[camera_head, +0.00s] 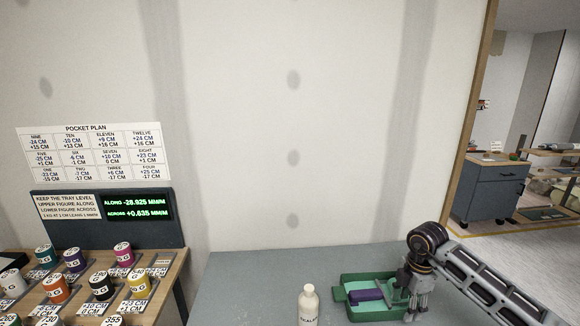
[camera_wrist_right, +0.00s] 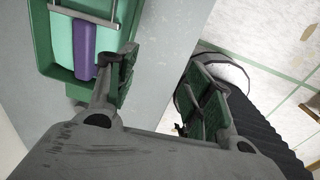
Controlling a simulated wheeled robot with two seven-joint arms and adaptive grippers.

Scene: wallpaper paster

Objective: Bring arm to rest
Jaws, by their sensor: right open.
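My right gripper (camera_head: 412,304) comes in from the right and points down at the right side of the green tray (camera_head: 352,314) on the grey table. In the right wrist view the two fingers of this gripper (camera_wrist_right: 164,88) stand wide apart with nothing between them. The tray (camera_wrist_right: 42,45) shows at the upper left there, beside the left finger. A purple block-like thing (camera_head: 366,296) lies in the tray; it also shows in the right wrist view (camera_wrist_right: 84,50). My left gripper is in neither view.
A pale bottle (camera_head: 308,303) stands upright left of the tray. The grey table (camera_head: 250,285) is clear further left. Several labelled pots stand on a wooden bench (camera_head: 170,276) at the far left, before a lit display (camera_head: 137,208). A blue cabinet (camera_head: 487,195) stands back right.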

